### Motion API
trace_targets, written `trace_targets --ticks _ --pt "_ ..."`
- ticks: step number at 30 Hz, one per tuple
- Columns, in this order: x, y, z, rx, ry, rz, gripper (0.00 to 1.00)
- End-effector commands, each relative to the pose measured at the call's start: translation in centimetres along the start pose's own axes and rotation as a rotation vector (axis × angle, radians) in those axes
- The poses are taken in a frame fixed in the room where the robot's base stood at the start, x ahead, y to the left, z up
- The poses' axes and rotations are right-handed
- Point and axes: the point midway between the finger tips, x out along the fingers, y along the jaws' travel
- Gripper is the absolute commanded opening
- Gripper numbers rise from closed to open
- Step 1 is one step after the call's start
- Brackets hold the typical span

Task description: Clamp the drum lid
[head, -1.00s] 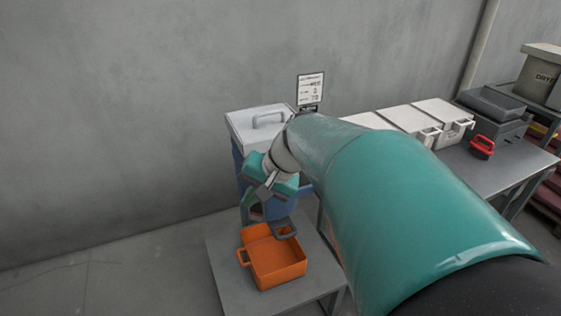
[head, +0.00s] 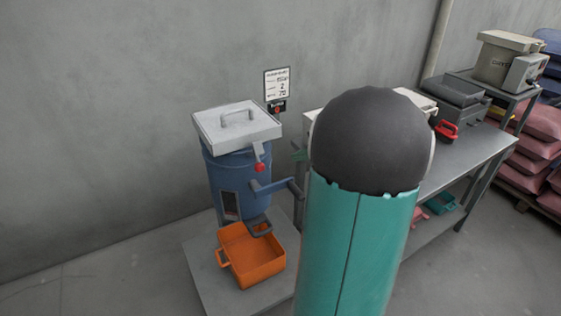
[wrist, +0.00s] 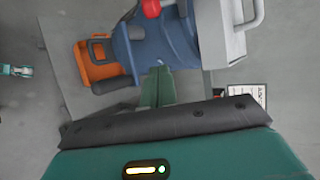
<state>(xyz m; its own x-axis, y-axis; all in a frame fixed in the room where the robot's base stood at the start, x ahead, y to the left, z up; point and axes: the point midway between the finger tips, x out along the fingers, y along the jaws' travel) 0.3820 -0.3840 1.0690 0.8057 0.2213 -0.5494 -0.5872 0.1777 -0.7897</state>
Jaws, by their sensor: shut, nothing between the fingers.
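A blue drum (head: 228,178) stands upright with a square pale grey lid (head: 208,122) lying on top. A red knob (head: 260,168) hangs on a short link at the lid's front right edge. A dark crank arm (head: 268,187) sticks out from the drum's right side. In the wrist view, the drum (wrist: 165,45), the lid (wrist: 218,40) and the red knob (wrist: 151,8) appear turned sideways. My gripper (wrist: 160,74) is shut and empty, its green fingers pointing at the drum, apparently apart from it. In the head view my arm hides most of it.
An orange bin (head: 262,270) sits under the drum's dark spout on a low grey stand (head: 205,272). A sign (head: 277,84) hangs on the wall behind.

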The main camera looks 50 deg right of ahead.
Motion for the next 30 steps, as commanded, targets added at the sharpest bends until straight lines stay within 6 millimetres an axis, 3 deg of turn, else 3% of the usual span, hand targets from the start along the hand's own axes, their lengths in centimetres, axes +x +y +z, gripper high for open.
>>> trace_targets --ticks 17,24,30 --pt "9.6 0.1 0.1 -0.001 -0.003 0.003 0.00" --pt "8.6 -0.1 2.9 -0.003 -0.001 0.000 0.00" --pt "8.2 0.0 3.8 -0.001 -0.001 0.001 0.00"
